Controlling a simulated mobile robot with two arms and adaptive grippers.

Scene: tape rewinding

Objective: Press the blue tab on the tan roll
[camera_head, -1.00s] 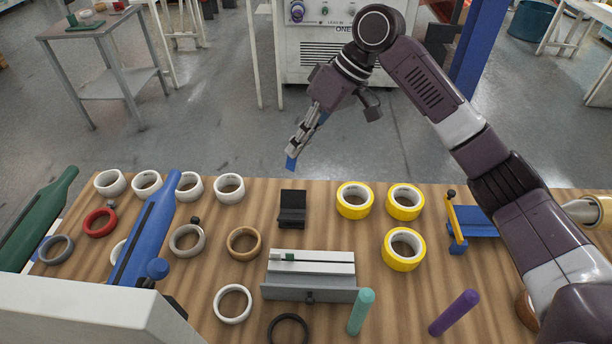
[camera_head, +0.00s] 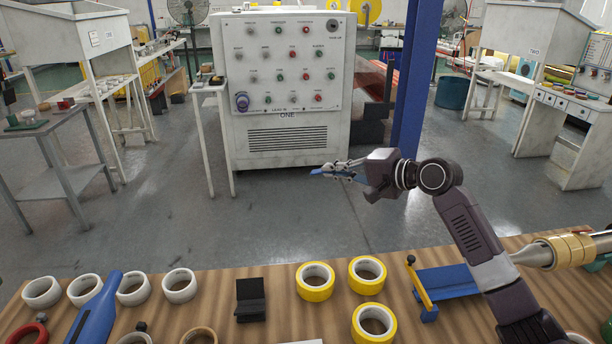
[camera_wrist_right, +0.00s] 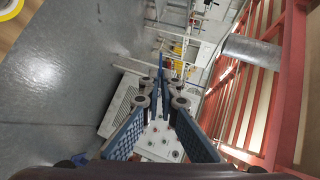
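A tan roll (camera_head: 200,336) lies on the workbench, cut off by the bottom edge of the head view. Other tan rolls (camera_head: 568,250) sit on a metal spindle (camera_head: 535,255) at the right. I see no blue tab on any of them. My right gripper (camera_head: 318,172) is held in the air beyond the bench's far edge, pointing left, far from the rolls. In the right wrist view its blue ribbed fingers (camera_wrist_right: 160,75) meet at the tips, with nothing seen between them. My left gripper is out of view.
Yellow rolls (camera_head: 315,281), white rolls (camera_head: 180,285), a black stand (camera_head: 250,298) and a blue holder (camera_head: 445,282) are on the bench (camera_head: 225,290). A white control cabinet (camera_head: 285,100) and a blue post (camera_head: 418,75) stand beyond. Open floor lies between cabinet and bench.

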